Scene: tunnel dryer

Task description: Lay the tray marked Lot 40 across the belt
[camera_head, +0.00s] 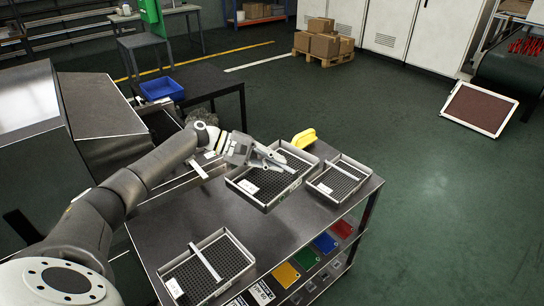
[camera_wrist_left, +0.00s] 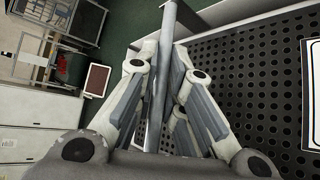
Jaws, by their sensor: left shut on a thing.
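My left gripper (camera_head: 284,164) is over the middle tray (camera_head: 290,190), a metal tray with a perforated dark floor and a white label at its near left corner. In the left wrist view the gripper (camera_wrist_left: 160,75) is shut on a grey bar of this tray, with the perforated floor (camera_wrist_left: 250,75) beside it. I cannot tell whether the tray is lifted. A smaller tray (camera_head: 357,163) stands to its right and another tray (camera_head: 244,253) at the front of the metal table (camera_head: 160,235). Label writing is too small to read. The belt is mostly hidden behind my left arm. My right gripper is out of view.
The dryer housing (camera_head: 100,100) stands at the left. A yellow object (camera_head: 304,138) lies behind the middle tray. A blue bin (camera_head: 162,89) is on a dark table farther back. Coloured cards (camera_head: 325,243) sit under the table's right edge.

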